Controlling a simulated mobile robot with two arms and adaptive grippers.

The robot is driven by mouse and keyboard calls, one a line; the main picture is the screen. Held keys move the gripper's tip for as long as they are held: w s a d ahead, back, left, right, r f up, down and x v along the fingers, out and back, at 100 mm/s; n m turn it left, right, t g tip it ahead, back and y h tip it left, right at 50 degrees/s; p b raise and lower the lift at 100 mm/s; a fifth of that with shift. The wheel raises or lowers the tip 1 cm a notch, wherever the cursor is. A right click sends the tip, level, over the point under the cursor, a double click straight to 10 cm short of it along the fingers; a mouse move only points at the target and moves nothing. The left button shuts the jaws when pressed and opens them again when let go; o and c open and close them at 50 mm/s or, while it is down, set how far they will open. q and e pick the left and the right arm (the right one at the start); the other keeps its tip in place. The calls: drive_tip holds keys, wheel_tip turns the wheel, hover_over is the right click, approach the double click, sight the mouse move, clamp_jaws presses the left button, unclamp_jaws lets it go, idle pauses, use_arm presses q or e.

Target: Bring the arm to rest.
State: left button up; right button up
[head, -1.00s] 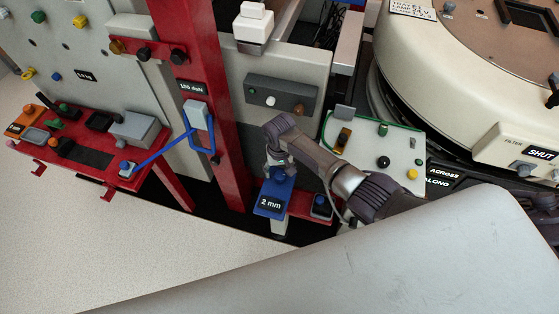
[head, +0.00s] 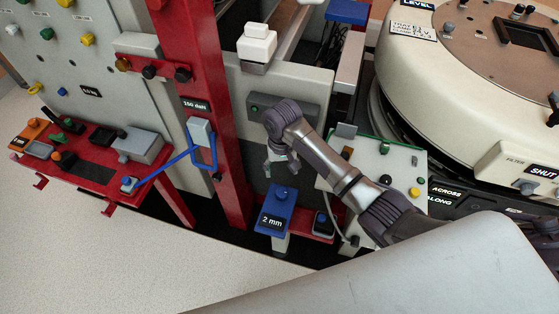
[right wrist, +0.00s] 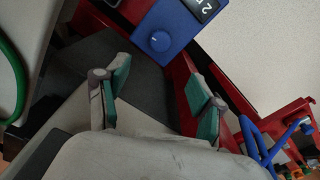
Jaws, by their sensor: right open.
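My right arm (head: 330,165) comes in from the lower right of the head view, bent over at its wrist. My right gripper (head: 272,170) hangs just above and behind the blue block (head: 272,213) labelled "2 mm", apart from it. In the right wrist view the gripper (right wrist: 157,92) is open, its two green-padded fingers wide apart with nothing between them. The blue block with its round knob (right wrist: 160,41) lies beyond the fingertips there. My left gripper is not in view.
A red post (head: 215,120) with a blue loop handle (head: 203,160) stands left of the arm. A grey control box (head: 300,106) is behind it. A pale panel with knobs (head: 400,180) and a large cream round machine (head: 450,110) are right.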

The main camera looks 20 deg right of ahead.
drive_tip(key=s+f+n+t+y, duration=0.1)
drive_tip(key=s+f+n+t, duration=0.1)
drive_tip(key=s, duration=1.1)
drive_tip(key=s+d+r+n+t, duration=0.1)
drive_tip(key=s+d+r, duration=0.25)
drive_tip(key=s, duration=0.25)
drive_tip(key=s+d+r+n+t, duration=0.1)
drive_tip(key=s+d+r, duration=0.1)
drive_tip(key=s+r, duration=0.3)
wheel_tip(320, 180, down, 26)
drive_tip(key=s+g, duration=0.2)
drive_tip(key=s+d+f+g+h, duration=0.1)
drive_tip(key=s+d+f, duration=0.2)
drive_tip(key=s+f, duration=1.4)
drive_tip(key=shift+s+f, duration=0.3)
drive_tip(key=shift+s, duration=0.05)
